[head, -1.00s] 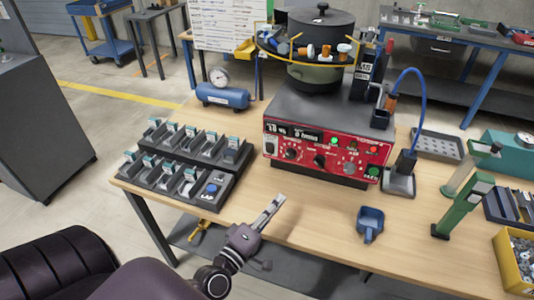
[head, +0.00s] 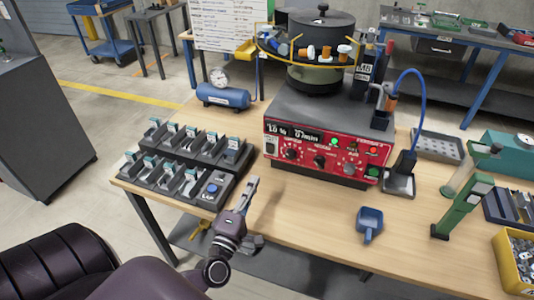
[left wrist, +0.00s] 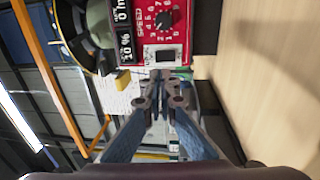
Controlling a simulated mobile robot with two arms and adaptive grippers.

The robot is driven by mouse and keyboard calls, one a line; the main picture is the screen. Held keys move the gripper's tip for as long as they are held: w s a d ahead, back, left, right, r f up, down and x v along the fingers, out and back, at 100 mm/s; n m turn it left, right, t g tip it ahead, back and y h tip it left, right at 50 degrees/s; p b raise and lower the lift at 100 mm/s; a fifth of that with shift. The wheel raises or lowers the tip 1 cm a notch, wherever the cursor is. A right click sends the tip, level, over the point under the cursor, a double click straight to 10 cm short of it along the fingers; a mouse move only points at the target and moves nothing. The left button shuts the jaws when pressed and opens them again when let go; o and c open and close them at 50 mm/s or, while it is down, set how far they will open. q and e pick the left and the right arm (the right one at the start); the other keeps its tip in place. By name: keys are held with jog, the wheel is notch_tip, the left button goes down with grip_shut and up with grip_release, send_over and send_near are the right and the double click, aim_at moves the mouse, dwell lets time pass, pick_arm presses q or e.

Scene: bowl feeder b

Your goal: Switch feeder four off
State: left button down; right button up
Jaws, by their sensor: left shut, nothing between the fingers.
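The bowl feeder has a grey base (head: 330,105) with a dark lidded bowl (head: 322,32) on top. Its red control panel (head: 338,152) carries displays, black knobs, a lit green lamp and a green button (head: 373,173). The feeder number is too small to read. A rocker switch (head: 270,147) sits at the panel's left end; a black switch (left wrist: 165,55) beside a knob (left wrist: 163,20) shows in the left wrist view. My left gripper (head: 253,183) is shut and empty, in front of the panel's left end, apart from it. Its fingertips (left wrist: 162,77) point toward the panel. My right gripper is out of view.
Dark parts trays (head: 186,165) with a blue button stand left of the feeder. A blue air tank (head: 222,96) stands behind them. A blue scoop (head: 369,223), a green stand (head: 461,208) and a yellow bin (head: 508,265) are at the right.

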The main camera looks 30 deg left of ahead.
aim_at(270, 147)
pick_arm(q)
jog(key=p+x, duration=0.1)
jog(key=x, duration=1.1)
jog(key=shift+p, duration=0.3)
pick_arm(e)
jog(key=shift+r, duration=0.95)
pick_arm(q)
jog(key=shift+w+r, duration=0.2)
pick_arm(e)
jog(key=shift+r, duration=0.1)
